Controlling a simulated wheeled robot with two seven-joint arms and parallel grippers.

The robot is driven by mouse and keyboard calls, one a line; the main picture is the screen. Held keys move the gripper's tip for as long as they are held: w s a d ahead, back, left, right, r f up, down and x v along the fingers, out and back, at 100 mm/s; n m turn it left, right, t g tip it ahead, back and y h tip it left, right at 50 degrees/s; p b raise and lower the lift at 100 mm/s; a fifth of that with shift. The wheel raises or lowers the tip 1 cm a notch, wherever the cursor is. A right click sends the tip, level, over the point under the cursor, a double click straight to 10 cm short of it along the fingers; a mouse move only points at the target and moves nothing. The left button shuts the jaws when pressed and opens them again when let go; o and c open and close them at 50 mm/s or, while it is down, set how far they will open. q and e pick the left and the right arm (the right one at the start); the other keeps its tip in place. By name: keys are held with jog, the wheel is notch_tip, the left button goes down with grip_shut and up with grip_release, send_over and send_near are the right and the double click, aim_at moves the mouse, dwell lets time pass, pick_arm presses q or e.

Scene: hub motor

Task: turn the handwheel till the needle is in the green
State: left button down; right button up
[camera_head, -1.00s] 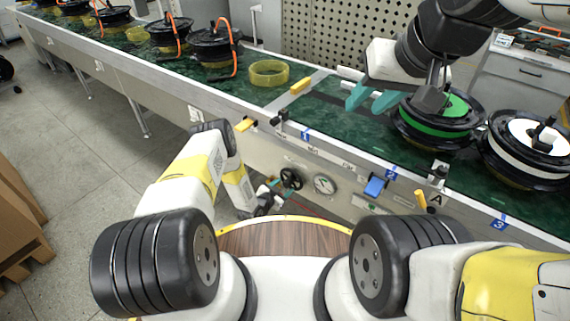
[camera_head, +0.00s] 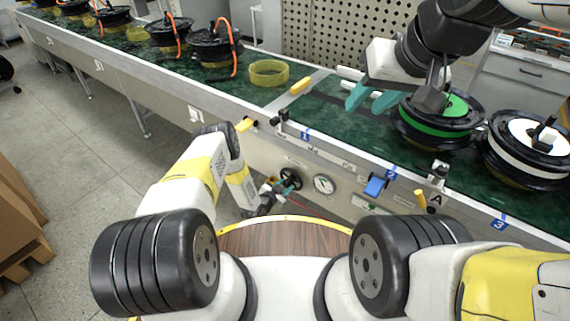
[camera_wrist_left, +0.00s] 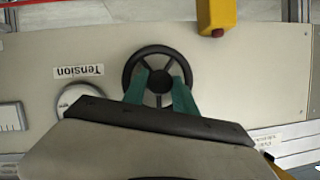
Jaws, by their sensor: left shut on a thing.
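The black handwheel (camera_head: 291,178) sits on the front panel of the conveyor. In the left wrist view the handwheel (camera_wrist_left: 158,52) shows its rim and spokes, upside down. My left gripper (camera_head: 277,187) is at the wheel; its teal fingers (camera_wrist_left: 160,88) are shut on the wheel's lower part in that view. The round gauge (camera_head: 324,184) is just right of the wheel; its needle and green zone are too small to read. In the left wrist view the gauge (camera_wrist_left: 78,97) is partly hidden by my gripper, below a "Tension" label (camera_wrist_left: 78,72). My right gripper (camera_head: 372,101) is open, above the belt.
Wheel hubs with a green (camera_head: 440,117) and a white (camera_head: 532,135) ring stand on the belt at right. A yellow ring (camera_head: 268,72) and several hubs with orange cables stand farther left.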

pick_arm(q)
jog(key=m+t, duration=0.1)
jog(key=m, duration=0.1)
jog(key=m+t+y, duration=0.1)
jog(key=m, duration=0.1)
jog(key=shift+s+d+f+y, duration=0.1)
jog(key=shift+y, duration=0.2)
jog(key=m+t+y, duration=0.1)
jog(key=m+t, duration=0.1)
jog(key=m, duration=0.2)
jog(key=shift+f, duration=0.1)
jog(key=shift+m+t, duration=0.3)
dwell(0.5)
jog(key=c, duration=1)
grip_release()
jog(key=v, duration=0.7)
jog(key=shift+s, duration=0.4)
